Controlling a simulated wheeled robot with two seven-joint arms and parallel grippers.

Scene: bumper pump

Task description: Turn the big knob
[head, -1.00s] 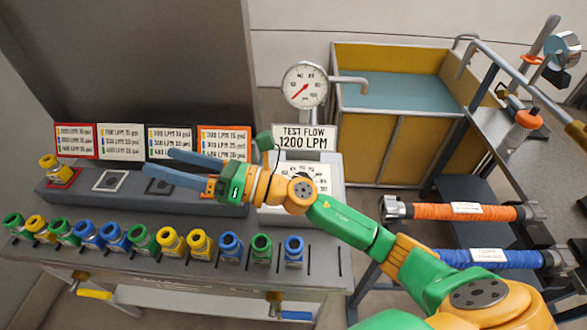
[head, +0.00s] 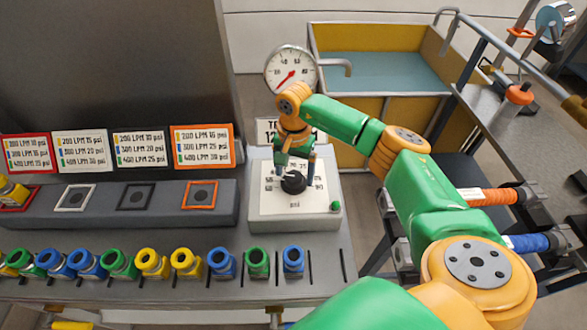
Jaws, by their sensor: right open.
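The big knob (head: 292,182) is black and round, in the middle of a white dial plate with markings on a light grey box (head: 262,221). My right gripper (head: 297,178) points down over the knob from above, with its blue fingers spread on either side of it. I cannot tell whether the fingers touch the knob. The gripper hides part of the dial and of the test flow sign (head: 266,130) behind. My left gripper is not in view.
A pressure gauge (head: 290,71) stands behind the box. A small green button (head: 336,206) is on the box's right. Several coloured nozzles (head: 186,262) line the bench's front. A grey rail with square sockets (head: 199,195) lies left. Hoses (head: 490,196) are at right.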

